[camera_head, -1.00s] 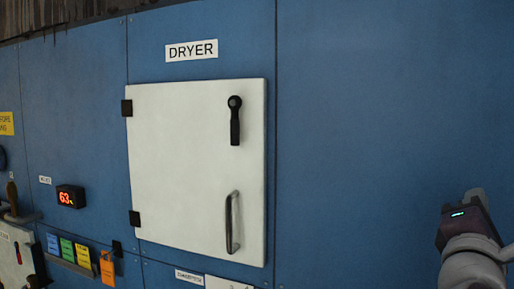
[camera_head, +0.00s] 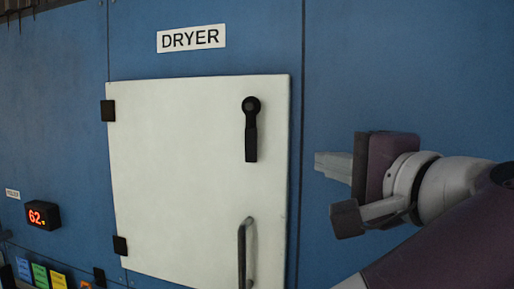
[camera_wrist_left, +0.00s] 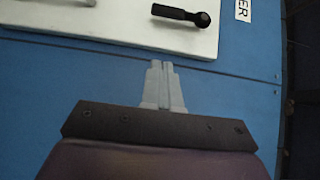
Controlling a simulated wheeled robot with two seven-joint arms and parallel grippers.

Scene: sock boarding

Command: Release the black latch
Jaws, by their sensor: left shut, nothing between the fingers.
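The black latch (camera_head: 251,140) is on the upper right of the white dryer door (camera_head: 180,170). Its round pivot is at the top and its handle hangs straight down. In the left wrist view the latch (camera_wrist_left: 182,14) lies at the top, beyond the fingertips. My left gripper (camera_head: 318,161) is to the right of the door, pointing left towards the latch, apart from it. Its fingers (camera_wrist_left: 165,63) are together and empty in front of the blue panel. My right gripper is not in view.
A metal pull handle (camera_head: 243,255) is on the door below the latch. Two black hinges, the upper one (camera_head: 108,111), are on the door's left edge. A red digital display (camera_head: 43,215) and coloured cards (camera_head: 40,275) are at lower left. The blue wall (camera_head: 410,70) is bare above my gripper.

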